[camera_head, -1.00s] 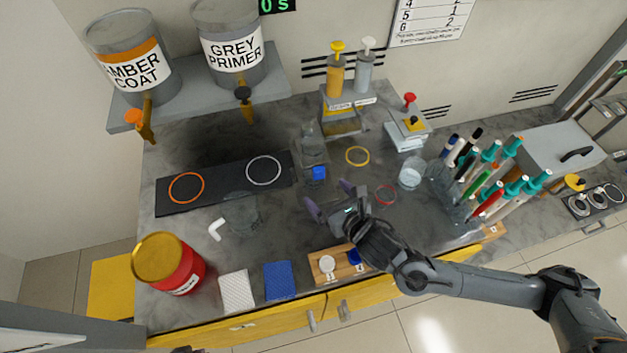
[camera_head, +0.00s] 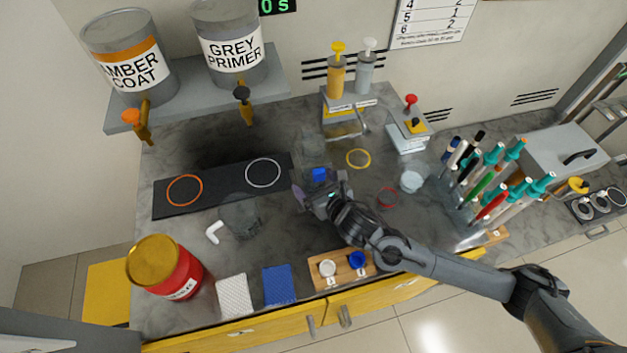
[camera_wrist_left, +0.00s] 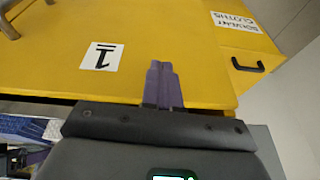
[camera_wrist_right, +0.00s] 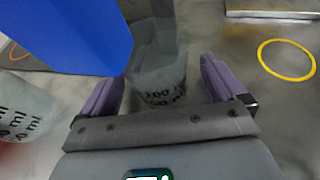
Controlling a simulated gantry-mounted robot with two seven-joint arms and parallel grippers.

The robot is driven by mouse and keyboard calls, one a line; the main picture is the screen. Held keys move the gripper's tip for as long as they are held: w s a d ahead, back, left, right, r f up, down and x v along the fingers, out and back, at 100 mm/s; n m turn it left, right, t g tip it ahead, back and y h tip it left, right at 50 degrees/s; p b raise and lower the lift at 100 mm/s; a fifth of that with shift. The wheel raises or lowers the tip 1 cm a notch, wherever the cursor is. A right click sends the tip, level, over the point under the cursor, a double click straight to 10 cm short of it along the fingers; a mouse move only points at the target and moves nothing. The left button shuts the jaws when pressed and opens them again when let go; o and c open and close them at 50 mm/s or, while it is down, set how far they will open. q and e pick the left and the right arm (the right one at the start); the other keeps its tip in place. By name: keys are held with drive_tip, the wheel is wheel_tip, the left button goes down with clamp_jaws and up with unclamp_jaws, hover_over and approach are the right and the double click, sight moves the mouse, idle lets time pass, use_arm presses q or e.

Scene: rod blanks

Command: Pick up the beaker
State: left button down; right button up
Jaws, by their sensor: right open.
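My right gripper (camera_head: 318,192) is over the middle of the counter, next to a blue part (camera_head: 319,174) on a clear vessel-like fixture (camera_head: 313,148). In the right wrist view its two purple fingers (camera_wrist_right: 162,88) are spread apart. A clear beaker with dark ml marks (camera_wrist_right: 160,72) stands ahead, between the finger lines; I see no contact. The large blue part (camera_wrist_right: 75,30) covers the upper left there. Another clear beaker (camera_head: 242,215) stands left on the counter, and a third (camera_head: 411,180) right. My left gripper (camera_wrist_left: 163,86) has its purple fingers together, empty, near the yellow drawer fronts.
The red can (camera_head: 168,268), white cloth (camera_head: 235,294), blue cloth (camera_head: 279,285) and wooden block with two caps (camera_head: 342,269) line the front edge. A black mat (camera_head: 222,187) lies left. The pen rack (camera_head: 485,190) stands right, the pump stand (camera_head: 348,108) behind.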

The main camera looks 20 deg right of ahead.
drive_tip(key=c, duration=1)
drive_tip(key=shift+c, duration=0.2)
